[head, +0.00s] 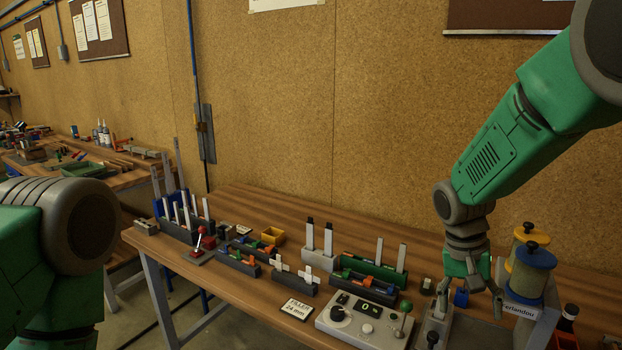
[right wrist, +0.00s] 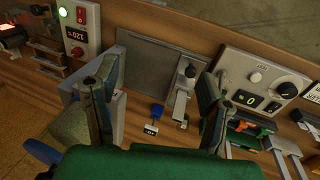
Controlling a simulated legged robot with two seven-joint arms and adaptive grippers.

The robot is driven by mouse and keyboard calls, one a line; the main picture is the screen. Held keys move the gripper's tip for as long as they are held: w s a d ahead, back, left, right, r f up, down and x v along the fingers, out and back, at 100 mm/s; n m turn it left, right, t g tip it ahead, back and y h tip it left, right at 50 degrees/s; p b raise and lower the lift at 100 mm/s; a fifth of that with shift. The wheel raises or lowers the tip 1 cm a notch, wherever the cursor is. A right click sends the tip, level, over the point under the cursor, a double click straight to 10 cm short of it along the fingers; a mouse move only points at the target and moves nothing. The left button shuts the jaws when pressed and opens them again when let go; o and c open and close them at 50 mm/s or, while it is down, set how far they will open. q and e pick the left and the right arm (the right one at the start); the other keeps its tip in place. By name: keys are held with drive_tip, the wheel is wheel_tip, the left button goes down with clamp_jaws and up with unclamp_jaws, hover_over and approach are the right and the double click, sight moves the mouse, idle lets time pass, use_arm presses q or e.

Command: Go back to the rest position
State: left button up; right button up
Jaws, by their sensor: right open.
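My right arm, green and grey, comes in from the upper right in the head view. My right gripper (head: 472,284) points down over the right part of the wooden workbench, left of the spools. In the right wrist view my right gripper (right wrist: 155,95) has its two dark fingers wide apart, with nothing held between them. Beyond the gap lie a grey plate (right wrist: 152,75) and a small blue item (right wrist: 157,112) on the bench. Of my left arm only a green and grey link shows at the left edge of the head view; its gripper is out of frame.
A control box (head: 362,318) with a green display stands left of the right gripper. Racks with upright strips (head: 183,218) and small bins (head: 272,236) fill the bench further left. The corkboard wall (head: 300,120) rises behind.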

drive_tip(key=s+f+n+y+b, duration=0.15)
drive_tip(key=s+f+b, duration=0.4)
drive_tip(key=f, duration=0.85)
drive_tip(key=s+f+n+b, duration=0.25)
drive_tip(key=s+f, duration=0.55)
drive_tip(key=f, duration=0.7)
drive_tip(key=s+f+n+b, duration=0.1)
drive_tip(key=s+f+b, duration=0.2)
drive_tip(key=s+f, duration=0.2)
drive_tip(key=s+f+n+t+y+b, duration=0.1)
drive_tip(key=s+f+b, duration=0.2)
drive_tip(key=s, duration=0.9)
wheel_tip(320, 180, down, 2)
drive_tip(key=shift+a+f+n+t, duration=0.2)
drive_tip(key=shift+f+n+t, duration=0.05)
drive_tip(key=shift+n+t, duration=0.05)
